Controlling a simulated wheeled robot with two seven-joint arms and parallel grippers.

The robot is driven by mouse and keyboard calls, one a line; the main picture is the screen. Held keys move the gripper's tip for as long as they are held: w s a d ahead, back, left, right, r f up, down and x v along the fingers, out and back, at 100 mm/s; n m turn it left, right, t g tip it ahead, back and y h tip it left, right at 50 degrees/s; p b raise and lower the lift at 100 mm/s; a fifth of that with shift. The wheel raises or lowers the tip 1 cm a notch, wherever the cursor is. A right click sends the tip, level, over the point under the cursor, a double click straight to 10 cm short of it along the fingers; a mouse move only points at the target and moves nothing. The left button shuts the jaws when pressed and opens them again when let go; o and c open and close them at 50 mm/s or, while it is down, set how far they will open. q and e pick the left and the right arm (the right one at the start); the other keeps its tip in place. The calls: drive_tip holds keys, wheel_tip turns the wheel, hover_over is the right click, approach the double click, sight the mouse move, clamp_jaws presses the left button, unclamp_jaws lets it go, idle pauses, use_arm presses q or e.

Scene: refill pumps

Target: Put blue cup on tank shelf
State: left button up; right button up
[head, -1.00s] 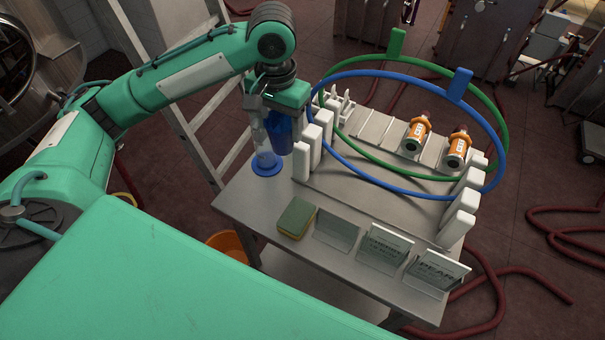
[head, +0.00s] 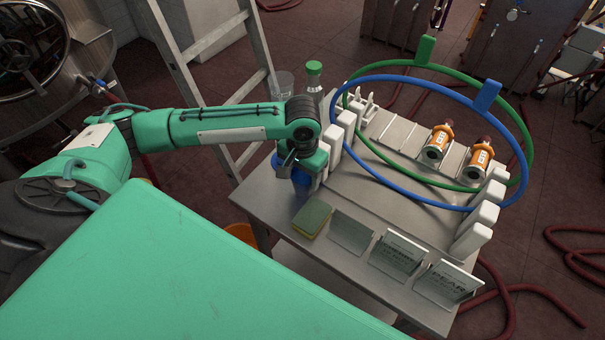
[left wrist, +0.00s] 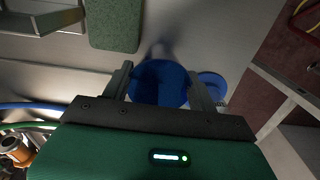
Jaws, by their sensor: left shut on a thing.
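The blue cup (left wrist: 158,83) shows between the two fingers of my left gripper (left wrist: 160,88) in the left wrist view. In the head view my left gripper (head: 298,172) is over the table's left side, shut on the blue cup (head: 300,186), which is mostly hidden by the hand and wrist. From these views I cannot tell whether the cup touches the table. A round blue base (left wrist: 211,86) lies beside it. My right gripper is out of view. I cannot make out which surface is the tank shelf.
A clear glass (head: 283,84) and a green-capped bottle (head: 314,72) stand behind my left arm. A green sponge (head: 312,218) and sign holders (head: 395,255) line the table's front. White blocks (head: 334,148) and blue and green hoops (head: 486,97) are to the right. A ladder (head: 190,85) stands behind.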

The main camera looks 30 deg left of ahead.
use_arm(q)
drive_tip(key=shift+f, duration=0.2)
drive_tip(key=o, duration=0.9)
drive_tip(key=shift+f, duration=0.15)
drive_tip(key=shift+o, duration=0.2)
